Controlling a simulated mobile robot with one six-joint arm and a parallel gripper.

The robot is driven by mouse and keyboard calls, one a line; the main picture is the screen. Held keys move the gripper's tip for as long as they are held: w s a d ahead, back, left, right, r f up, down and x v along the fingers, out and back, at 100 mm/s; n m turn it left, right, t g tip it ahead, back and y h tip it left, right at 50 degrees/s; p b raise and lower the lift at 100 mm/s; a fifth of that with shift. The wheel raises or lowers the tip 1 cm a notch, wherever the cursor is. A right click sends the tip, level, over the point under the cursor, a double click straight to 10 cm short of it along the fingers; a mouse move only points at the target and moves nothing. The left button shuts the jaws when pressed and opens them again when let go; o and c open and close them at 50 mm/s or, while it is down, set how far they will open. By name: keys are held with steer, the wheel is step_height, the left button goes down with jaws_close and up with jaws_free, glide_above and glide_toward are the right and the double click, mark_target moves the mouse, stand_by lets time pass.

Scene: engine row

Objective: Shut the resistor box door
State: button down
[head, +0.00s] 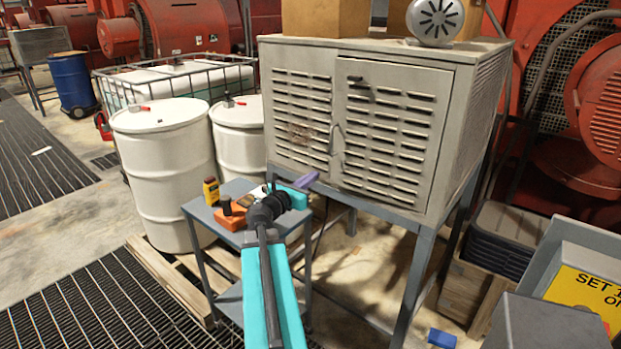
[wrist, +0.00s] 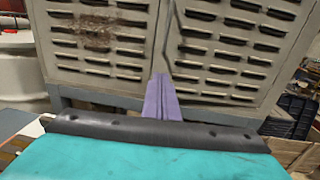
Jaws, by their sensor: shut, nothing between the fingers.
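The resistor box (head: 300,55) is a grey louvred cabinet on legs. It fills the upper part of the wrist view (wrist: 85,75). Its door (head: 395,130) is the right front panel, with a thin bent handle (head: 334,139) near its left edge. The door looks flush or nearly flush with the front; a small gap cannot be ruled out. The handle also shows in the wrist view (wrist: 175,40). My gripper (head: 308,179), with purple fingers, is shut and empty, in front of the box's lower front edge. Its fingers (wrist: 161,82) point at the box below the handle; contact cannot be told.
A small blue-grey cart (head: 190,207) with an orange item (head: 228,217) and bottles stands under my arm. White drums (head: 165,165) stand left. Black crates (head: 500,240) and a yellow sign (head: 585,292) are at right. A blue block (head: 441,338) lies on the floor.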

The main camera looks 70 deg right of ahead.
mark_target(335, 160)
steer(key=d+p, duration=0.1)
steer(key=d, duration=0.3)
steer(key=s+d+p, duration=0.1)
steer(key=d+p, duration=0.1)
steer(key=d, duration=0.2)
steer(key=s+d+p, duration=0.1)
steer(key=d, duration=0.2)
steer(key=shift+d+p, duration=0.4)
steer(key=shift+d, duration=0.15)
